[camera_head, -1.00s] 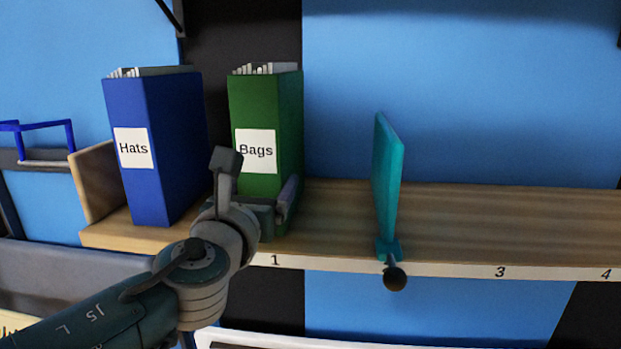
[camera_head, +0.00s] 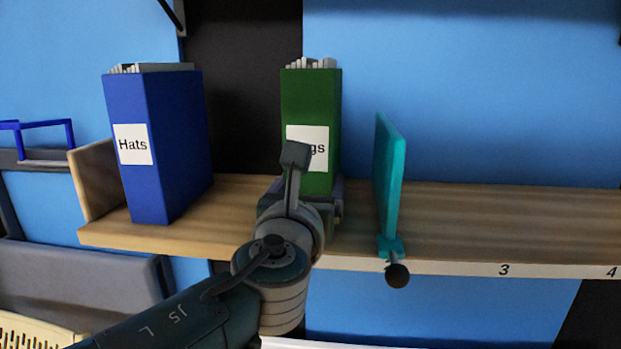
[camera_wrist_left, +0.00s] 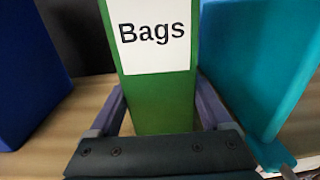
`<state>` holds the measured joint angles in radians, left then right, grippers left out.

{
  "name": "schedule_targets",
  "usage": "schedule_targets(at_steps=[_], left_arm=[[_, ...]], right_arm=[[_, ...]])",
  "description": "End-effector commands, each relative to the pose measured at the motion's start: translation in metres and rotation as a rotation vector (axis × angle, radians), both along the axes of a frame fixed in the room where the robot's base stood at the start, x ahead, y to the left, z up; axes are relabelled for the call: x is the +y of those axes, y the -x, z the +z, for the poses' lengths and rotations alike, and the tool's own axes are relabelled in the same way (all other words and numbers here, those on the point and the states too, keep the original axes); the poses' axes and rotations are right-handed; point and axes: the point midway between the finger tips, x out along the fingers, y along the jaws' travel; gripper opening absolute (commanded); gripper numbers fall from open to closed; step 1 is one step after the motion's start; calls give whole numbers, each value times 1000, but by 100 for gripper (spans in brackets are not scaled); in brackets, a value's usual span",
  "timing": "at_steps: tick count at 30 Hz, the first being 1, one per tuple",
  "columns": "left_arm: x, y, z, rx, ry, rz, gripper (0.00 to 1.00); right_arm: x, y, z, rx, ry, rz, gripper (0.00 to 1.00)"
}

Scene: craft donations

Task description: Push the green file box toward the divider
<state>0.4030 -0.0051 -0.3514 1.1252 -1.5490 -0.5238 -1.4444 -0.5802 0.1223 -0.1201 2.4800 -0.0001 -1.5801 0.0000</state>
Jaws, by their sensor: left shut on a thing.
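The green file box (camera_head: 311,101), labelled "Bags", stands upright on the wooden shelf, between the blue file box and the teal divider (camera_head: 389,187). A gap of bare shelf lies between it and the divider. My left gripper (camera_head: 308,190) is shut on the lower part of the green box, one finger on each side. In the left wrist view the green box (camera_wrist_left: 163,100) stands between the two fingers (camera_wrist_left: 160,112), and the divider (camera_wrist_left: 262,65) is close on the right. My wrist hides part of the label in the head view. My right gripper is not in view.
A blue file box (camera_head: 168,145) labelled "Hats" stands to the left beside a wooden end panel (camera_head: 98,182). The divider has a dark knob (camera_head: 397,275) at the shelf's front edge. The shelf (camera_head: 500,220) right of the divider is bare. A grey bin (camera_head: 80,285) sits below left.

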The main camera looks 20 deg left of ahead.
Motion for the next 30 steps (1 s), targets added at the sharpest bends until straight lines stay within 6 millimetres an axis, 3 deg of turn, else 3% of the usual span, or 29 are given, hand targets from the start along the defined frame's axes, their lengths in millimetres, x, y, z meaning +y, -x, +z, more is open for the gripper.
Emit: schedule_targets(at_steps=[15,30], left_arm=[[-34,-8,-2,2,1,-4,16],[-37,-8,-1,2,0,-4,16]], right_arm=[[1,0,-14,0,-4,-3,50],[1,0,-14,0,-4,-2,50]])
